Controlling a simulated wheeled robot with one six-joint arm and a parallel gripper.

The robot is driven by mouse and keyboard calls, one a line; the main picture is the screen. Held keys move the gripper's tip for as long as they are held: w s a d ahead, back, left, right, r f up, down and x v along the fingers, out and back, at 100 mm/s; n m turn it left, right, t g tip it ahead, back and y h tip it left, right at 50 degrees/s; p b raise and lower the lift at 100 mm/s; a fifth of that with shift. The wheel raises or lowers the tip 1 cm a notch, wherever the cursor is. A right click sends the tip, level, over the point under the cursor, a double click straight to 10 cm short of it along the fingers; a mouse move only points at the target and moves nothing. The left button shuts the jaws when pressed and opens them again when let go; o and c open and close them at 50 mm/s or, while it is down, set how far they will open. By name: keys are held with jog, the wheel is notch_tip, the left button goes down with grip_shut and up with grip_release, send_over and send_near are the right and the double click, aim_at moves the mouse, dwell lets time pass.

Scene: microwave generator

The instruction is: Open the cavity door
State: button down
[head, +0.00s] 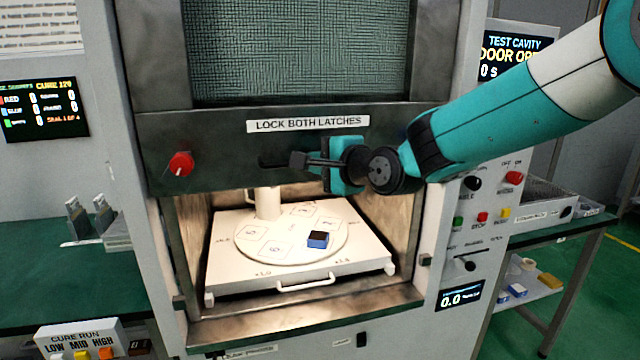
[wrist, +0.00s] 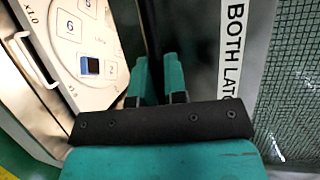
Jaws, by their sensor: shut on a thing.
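The cavity door (head: 300,62), with a mesh window and a "LOCK BOTH LATCHES" label, stands raised above the open cavity (head: 190,240). My gripper (head: 335,163) is at the door's lower rail, just below the label, shut on the dark door handle (head: 275,160). The gripper hides part of the handle. In the wrist view the two teal fingers of my gripper (wrist: 160,85) are close together against the dark rail, with the label (wrist: 232,45) to their right.
Inside the cavity a white tray (head: 370,265) carries a round plate with a small blue-black block (head: 318,239). A red knob (head: 181,164) sits on the left of the door rail. A control panel (head: 485,215) is at right.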

aim_at(306, 125)
notch_tip(306, 125, up, 7)
jog(key=p, duration=0.2)
jog(key=shift+r+p, duration=0.1)
jog(key=shift+p, duration=0.2)
jog(key=c, duration=1.2)
grip_release()
jog(key=shift+d, duration=0.1)
jog(key=b+v, duration=0.5)
jog(key=v, duration=1.2)
jog(key=shift+s+d, duration=0.1)
jog(key=shift+s, duration=0.05)
